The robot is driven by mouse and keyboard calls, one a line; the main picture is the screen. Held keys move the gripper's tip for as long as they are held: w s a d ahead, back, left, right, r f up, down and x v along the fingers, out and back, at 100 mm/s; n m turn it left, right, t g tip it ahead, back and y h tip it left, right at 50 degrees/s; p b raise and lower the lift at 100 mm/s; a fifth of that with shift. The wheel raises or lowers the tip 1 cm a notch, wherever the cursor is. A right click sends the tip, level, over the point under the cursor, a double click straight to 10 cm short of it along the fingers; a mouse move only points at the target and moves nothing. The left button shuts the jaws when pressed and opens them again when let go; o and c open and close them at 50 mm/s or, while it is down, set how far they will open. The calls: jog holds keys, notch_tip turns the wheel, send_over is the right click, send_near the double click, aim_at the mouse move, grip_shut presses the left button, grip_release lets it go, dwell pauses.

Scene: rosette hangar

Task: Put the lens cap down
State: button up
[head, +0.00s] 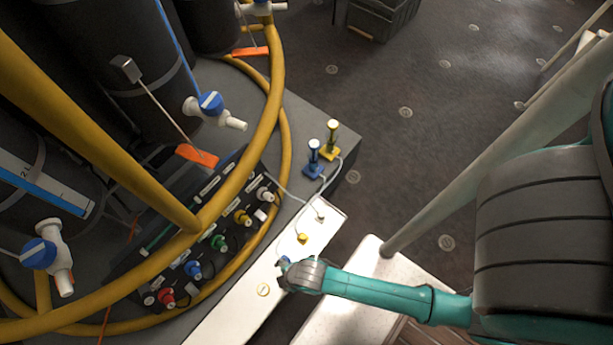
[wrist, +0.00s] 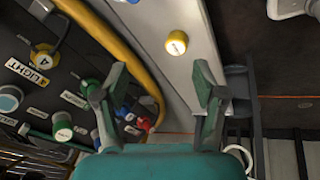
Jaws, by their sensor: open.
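I cannot pick out the lens cap for certain. My gripper (wrist: 160,95) shows two teal fingers spread apart in the wrist view, with nothing held between them. A yellow round piece (wrist: 176,43) with a pale top sits on the white strip (wrist: 190,75), beyond the fingertips. A small yellow knob (head: 302,238) is farther up the strip. My gripper's fingers are hard to make out in the head view.
A dark panel with coloured plugs (head: 220,242) lies left of the strip, behind a yellow rail (head: 275,70). Blue (head: 313,160) and yellow (head: 331,142) upright pieces stand at the platform's corner. A pale post (head: 470,165) rises right of my gripper. Open floor (head: 420,70) lies beyond.

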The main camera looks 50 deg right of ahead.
jog(key=s+d+r+m+t, duration=0.3)
jog(key=s+r+m, duration=0.1)
jog(key=r, duration=0.7)
jog(key=s+d+r+m+t+h, duration=0.1)
jog(key=s+d+r+m+t, duration=0.2)
jog(key=r, duration=0.9)
jog(key=s+d+r+m+t, duration=0.3)
jog(key=s+r+m+t, duration=0.1)
jog(key=r, duration=0.8)
jog(key=shift+s+d+m+t+h, duration=0.3)
jog(key=shift+s+m+t, duration=0.15)
jog(key=shift+m, duration=0.25)
